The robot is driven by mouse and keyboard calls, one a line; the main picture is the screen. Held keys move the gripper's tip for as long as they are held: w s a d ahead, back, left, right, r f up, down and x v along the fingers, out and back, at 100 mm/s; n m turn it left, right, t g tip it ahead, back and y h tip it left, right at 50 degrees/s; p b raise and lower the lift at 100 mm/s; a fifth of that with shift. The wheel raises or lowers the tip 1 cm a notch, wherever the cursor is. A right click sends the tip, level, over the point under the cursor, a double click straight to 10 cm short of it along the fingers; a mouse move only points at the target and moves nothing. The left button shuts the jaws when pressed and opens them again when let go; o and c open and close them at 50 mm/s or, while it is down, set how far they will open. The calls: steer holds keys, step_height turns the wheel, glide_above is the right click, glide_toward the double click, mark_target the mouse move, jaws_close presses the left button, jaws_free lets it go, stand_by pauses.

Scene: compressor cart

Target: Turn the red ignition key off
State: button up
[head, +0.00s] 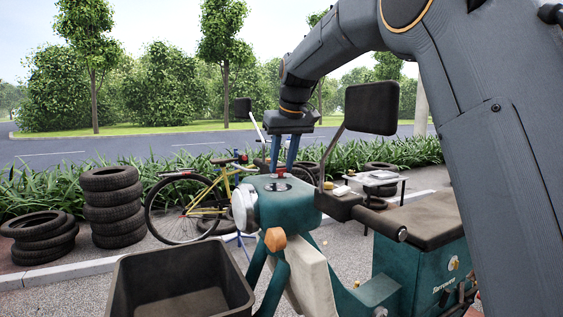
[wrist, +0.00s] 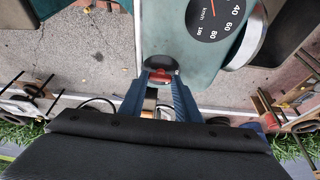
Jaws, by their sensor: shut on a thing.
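The red ignition key (wrist: 160,77) sits in a round dark lock on the teal body of the cart (wrist: 185,45). It lies between the blue fingertips of my gripper (wrist: 160,86), which are shut on it. The key's exact turn angle is hard to read because the fingers cover its sides. In the head view my gripper (head: 281,170) points down onto the top of the teal cart front (head: 285,205), and the key is a small spot between the fingertips there.
A speedometer (wrist: 210,15) is beside the lock. A mirror (head: 371,108) and a handlebar grip (head: 380,222) stand right of my gripper. A black open bin (head: 180,270) is at the front. A yellow bicycle (head: 200,205) and stacked tyres (head: 112,205) are behind at left.

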steer(key=shift+n, duration=0.4)
steer(key=o, duration=1)
steer(key=shift+o, duration=0.2)
steer(key=b+v, duration=0.2)
steer(key=v, duration=0.6)
steer(key=shift+w, duration=0.1)
